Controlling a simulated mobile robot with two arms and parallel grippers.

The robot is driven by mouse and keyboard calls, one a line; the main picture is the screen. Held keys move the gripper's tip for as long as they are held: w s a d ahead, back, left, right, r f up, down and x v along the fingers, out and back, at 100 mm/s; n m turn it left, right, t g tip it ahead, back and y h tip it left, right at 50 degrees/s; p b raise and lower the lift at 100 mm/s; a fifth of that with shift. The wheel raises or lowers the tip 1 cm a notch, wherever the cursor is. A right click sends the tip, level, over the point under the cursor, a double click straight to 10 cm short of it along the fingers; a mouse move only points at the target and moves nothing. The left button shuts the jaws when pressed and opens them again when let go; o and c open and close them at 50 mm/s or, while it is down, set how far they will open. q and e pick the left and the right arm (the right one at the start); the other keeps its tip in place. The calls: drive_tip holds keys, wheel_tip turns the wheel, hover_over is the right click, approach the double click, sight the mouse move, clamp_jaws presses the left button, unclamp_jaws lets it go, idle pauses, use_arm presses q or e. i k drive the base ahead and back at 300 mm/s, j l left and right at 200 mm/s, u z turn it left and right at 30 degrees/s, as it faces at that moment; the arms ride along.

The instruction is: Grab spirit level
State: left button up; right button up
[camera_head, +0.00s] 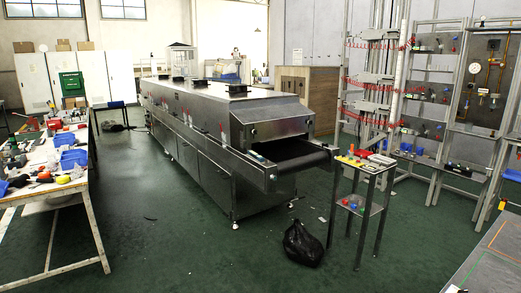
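I cannot pick out the spirit level for certain; the small items in view are too small to tell apart. A long yellow item (350,161) lies on top of the small metal stand (373,170) right of the dryer, but I cannot tell what it is. Many tools and parts lie on the white workbench (40,197) at the left, also too small to name surely. Neither of my grippers is in view.
The long steel tunnel dryer (205,155) fills the middle, its belt end (290,157) facing me. A black bag (303,243) lies on the floor by the stand. Tall racks (430,110) stand at the right. The green floor (160,240) between workbench and dryer is mostly clear.

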sight(256, 157)
drive_tip(key=i+l, duration=0.15)
drive_tip(key=i, duration=0.45)
drive_tip(key=i+l, duration=0.15)
drive_tip(key=i, duration=0.4)
drive_tip(key=i+l, duration=0.15)
drive_tip(key=i, duration=0.45)
drive_tip(key=i+l, duration=0.2)
drive_tip(key=i, duration=0.25)
drive_tip(key=i+l+u, duration=0.15)
drive_tip(key=i, duration=0.3)
drive_tip(key=i+l, duration=0.35)
drive_tip(key=i+u, duration=0.05)
drive_tip(key=i, duration=0.05)
